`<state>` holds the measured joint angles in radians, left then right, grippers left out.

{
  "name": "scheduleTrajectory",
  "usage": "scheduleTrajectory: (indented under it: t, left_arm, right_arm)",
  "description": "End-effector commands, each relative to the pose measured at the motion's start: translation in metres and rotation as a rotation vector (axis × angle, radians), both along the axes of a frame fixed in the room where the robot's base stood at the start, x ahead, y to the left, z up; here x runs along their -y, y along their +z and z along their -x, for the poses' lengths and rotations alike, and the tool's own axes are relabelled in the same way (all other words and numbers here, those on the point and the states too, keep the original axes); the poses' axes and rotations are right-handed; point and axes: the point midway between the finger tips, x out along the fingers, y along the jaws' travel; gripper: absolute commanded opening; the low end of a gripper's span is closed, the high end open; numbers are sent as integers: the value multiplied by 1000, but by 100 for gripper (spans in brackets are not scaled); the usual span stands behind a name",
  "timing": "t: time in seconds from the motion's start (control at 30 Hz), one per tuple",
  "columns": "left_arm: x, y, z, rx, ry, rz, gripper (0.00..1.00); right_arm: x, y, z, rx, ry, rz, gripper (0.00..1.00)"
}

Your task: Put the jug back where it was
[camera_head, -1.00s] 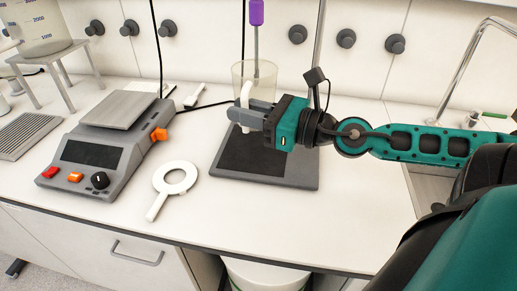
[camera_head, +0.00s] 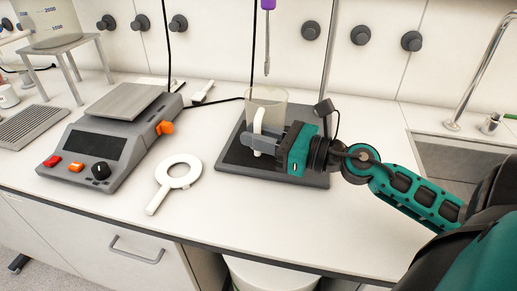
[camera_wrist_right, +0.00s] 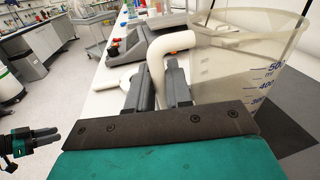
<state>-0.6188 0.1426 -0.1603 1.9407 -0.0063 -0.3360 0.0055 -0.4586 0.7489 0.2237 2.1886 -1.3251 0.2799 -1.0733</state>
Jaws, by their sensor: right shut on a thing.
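The jug (camera_head: 276,108) is a clear, see-through vessel with a white handle (camera_head: 258,122). It is upright over the dark square plate (camera_head: 308,176) of a stand; I cannot tell whether its base touches the plate. My right gripper (camera_head: 264,140) is shut on the handle from the right and hides the jug's lower part. In the right wrist view the jug (camera_wrist_right: 240,65) shows blue volume marks, and its handle (camera_wrist_right: 157,70) runs down between the fingers. My left gripper (camera_wrist_right: 50,139) shows at the left edge of that view, away from the jug; its jaw gap is unclear.
A grey scale (camera_head: 110,135) with an orange lever stands left of the plate. A white ring-shaped tool (camera_head: 174,175) lies between them. A purple-topped rod (camera_head: 267,40) hangs above the jug. A sink (camera_head: 455,160) is at right. The counter's front edge is close.

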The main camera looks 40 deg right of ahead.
Motion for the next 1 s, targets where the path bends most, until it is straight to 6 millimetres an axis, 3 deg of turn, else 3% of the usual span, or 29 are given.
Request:
scheduleTrajectory:
  t: [0.1,0.53,0.57,0.6,0.8,1.0]
  left_arm:
    - [0,-9,0,-1,-1,0,37]
    - [2,-15,4,-9,-3,2,37]
    - [2,-14,4,-10,-3,2,37]
    - [2,-14,4,-12,-4,2,37]
    - [2,-14,4,-12,-4,2,37]
    - [2,-13,4,-11,-4,2,37]
  right_arm:
    - [0,-15,0,2,-1,-1,0]
    - [0,-20,0,1,0,0,0]
    - [0,-19,0,1,0,0,22]
    - [0,-19,0,1,0,0,26]
    - [0,-19,0,0,0,0,45]
    - [0,-18,0,0,0,1,45]
